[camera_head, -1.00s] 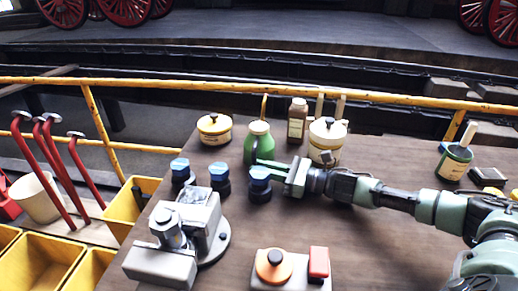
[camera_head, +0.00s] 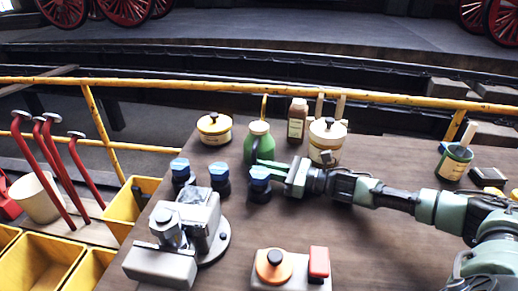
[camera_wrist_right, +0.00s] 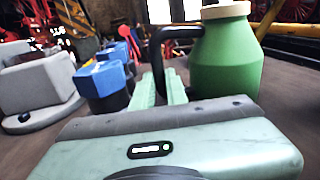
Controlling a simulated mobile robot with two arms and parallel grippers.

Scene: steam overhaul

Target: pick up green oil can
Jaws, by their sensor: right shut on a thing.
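The green oil can (camera_head: 260,144) with a pale cap stands upright on the workbench, left of the white tub. It also shows large in the right wrist view (camera_wrist_right: 226,58), with its black curved handle (camera_wrist_right: 160,40) on its left side. My right gripper (camera_head: 267,162) reaches in from the right, low at the can. Its pale green fingers (camera_wrist_right: 160,88) are shut on the handle. The fingertips are partly hidden by the blue-topped part in the head view. My left gripper is not in view.
Blue-topped parts (camera_head: 219,180) stand close to the left and front of the can. A grey vise (camera_head: 187,222) stands at front left. A yellow rail (camera_head: 380,96) runs behind.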

